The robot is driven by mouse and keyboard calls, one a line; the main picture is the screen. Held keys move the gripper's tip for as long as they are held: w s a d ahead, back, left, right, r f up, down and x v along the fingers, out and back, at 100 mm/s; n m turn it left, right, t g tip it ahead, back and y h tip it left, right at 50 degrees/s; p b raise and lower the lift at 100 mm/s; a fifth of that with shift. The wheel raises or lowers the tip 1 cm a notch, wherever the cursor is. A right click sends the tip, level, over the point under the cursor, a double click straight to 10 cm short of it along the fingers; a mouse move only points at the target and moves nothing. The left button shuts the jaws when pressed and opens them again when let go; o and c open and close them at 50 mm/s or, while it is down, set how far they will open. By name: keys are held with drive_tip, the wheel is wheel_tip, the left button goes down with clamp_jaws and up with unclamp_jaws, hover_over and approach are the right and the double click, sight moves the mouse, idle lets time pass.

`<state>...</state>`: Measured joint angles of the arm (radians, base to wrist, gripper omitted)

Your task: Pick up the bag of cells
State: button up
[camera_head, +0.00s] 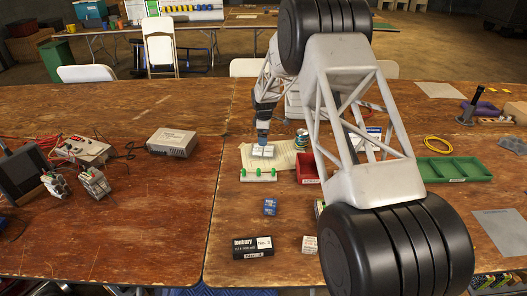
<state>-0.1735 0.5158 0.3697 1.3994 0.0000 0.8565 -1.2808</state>
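My gripper (263,140) points down over a pale mat (284,161) near the middle of the table. Directly below its tip is a small whitish packet-like item (259,154), which may be the bag of cells; it is too small to be sure. The tip appears close to it or touching; I cannot tell which. The fingers are too small to show whether they are open or shut. My arm's large links cover much of the table to the right.
A white strip with green knobs (258,175) lies just in front. A green tray (454,170) sits right, a grey instrument (172,142) left.

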sight(263, 148)
drive_tip(key=shift+f, duration=1.3)
drive_tip(key=shift+a+f, duration=0.1)
drive_tip(key=shift+f, duration=2.5)
drive_tip(key=c, duration=0.9)
drive_tip(key=shift+r, duration=0.1)
drive_tip(key=shift+r, duration=4.95)
